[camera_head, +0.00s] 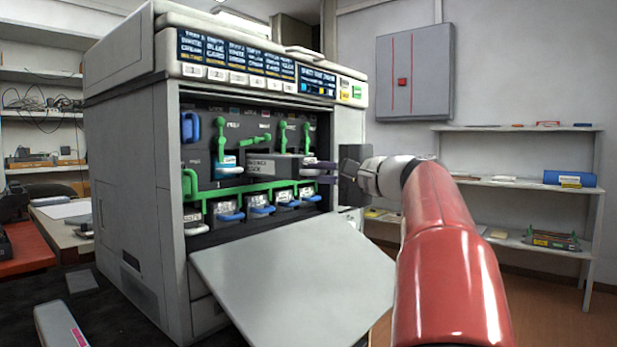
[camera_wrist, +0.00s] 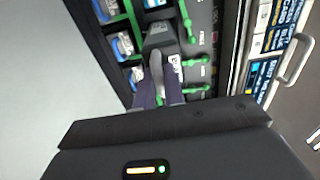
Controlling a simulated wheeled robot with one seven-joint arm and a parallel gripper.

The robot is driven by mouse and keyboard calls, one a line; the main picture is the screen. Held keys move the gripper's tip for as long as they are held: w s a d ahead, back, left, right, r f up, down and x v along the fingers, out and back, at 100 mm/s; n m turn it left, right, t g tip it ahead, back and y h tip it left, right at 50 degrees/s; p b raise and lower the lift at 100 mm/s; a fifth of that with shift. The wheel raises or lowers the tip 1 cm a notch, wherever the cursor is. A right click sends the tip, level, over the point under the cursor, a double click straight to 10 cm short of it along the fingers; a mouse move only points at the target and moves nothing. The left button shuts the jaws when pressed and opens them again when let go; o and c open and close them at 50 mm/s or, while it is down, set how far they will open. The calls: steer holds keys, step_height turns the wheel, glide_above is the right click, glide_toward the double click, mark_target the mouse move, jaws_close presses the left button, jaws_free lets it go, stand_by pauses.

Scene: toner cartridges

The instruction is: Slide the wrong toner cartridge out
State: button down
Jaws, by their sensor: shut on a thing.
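A dark grey toner cartridge (camera_head: 272,167) with a pale label juts out of the open front of the large grey printer (camera_head: 140,170). Its near end also shows in the wrist view (camera_wrist: 160,36). My gripper (camera_head: 309,170) reaches in from the right, and its purple fingers are shut on the cartridge's near end. In the wrist view my gripper (camera_wrist: 164,66) covers part of that end. The cartridge's far end and how deep it sits in the bay are hidden. Several blue-handled cartridges (camera_head: 260,209) sit in a lower row below a green rail (camera_head: 255,187).
Green levers (camera_head: 219,138) stand close above and beside the held cartridge. The printer's front door (camera_head: 300,265) is folded down below the bay. Shelves (camera_head: 520,181) stand at the right against the wall, with a grey wall box (camera_head: 415,75) above.

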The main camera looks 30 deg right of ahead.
steer(key=v, duration=0.5)
steer(key=shift+b, duration=0.4)
steer(key=c, duration=1)
jaws_free()
steer(key=shift+w, duration=0.1)
steer(key=v, duration=0.7)
stand_by(0.4)
